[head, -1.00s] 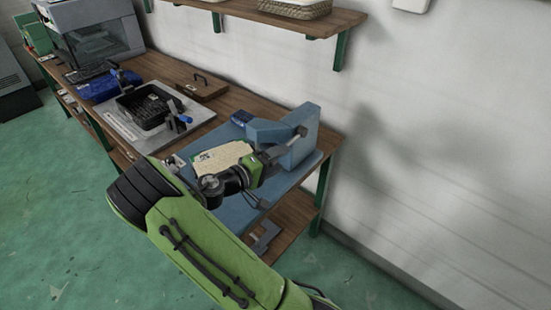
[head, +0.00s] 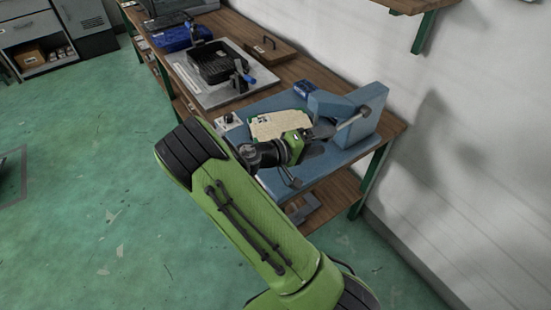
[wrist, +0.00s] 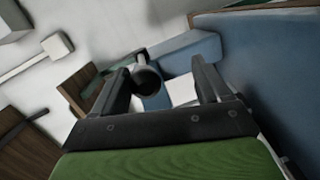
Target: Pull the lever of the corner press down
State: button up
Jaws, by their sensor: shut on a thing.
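The blue corner press (head: 368,122) stands at the right end of the bench. Its grey lever (head: 352,118) slopes down from the press's upright part toward my gripper (head: 311,133). In the wrist view, the lever's dark round end (wrist: 148,80) shows between the two fingers of my gripper (wrist: 160,82), closer to the left finger. My gripper is shut on the lever, low over the blue base plate (head: 348,153). In the head view my wrist and green arm partly hide the fingers and the grip.
A cream card (head: 278,125) lies just behind my gripper on the press base. A grey plate with a black tray (head: 212,68) and blue-handled clamps lies further left. A brown panel with a handle (head: 265,50) is behind. The wall borders the right.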

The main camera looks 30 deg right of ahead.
jog(key=a+p, duration=0.2)
jog(key=a, duration=1.1)
jog(key=shift+w+a+f, duration=0.25)
jog(key=shift+w+f, duration=0.1)
jog(key=shift+w, duration=0.05)
jog(key=shift+p, duration=0.4)
jog(key=a+r+p, duration=0.2)
jog(key=a+p, duration=0.2)
jog(key=a, duration=1.1)
jog(key=shift+w+a+r, duration=0.25)
jog(key=shift+w+a, duration=0.05)
jog(key=shift+w, duration=0.1)
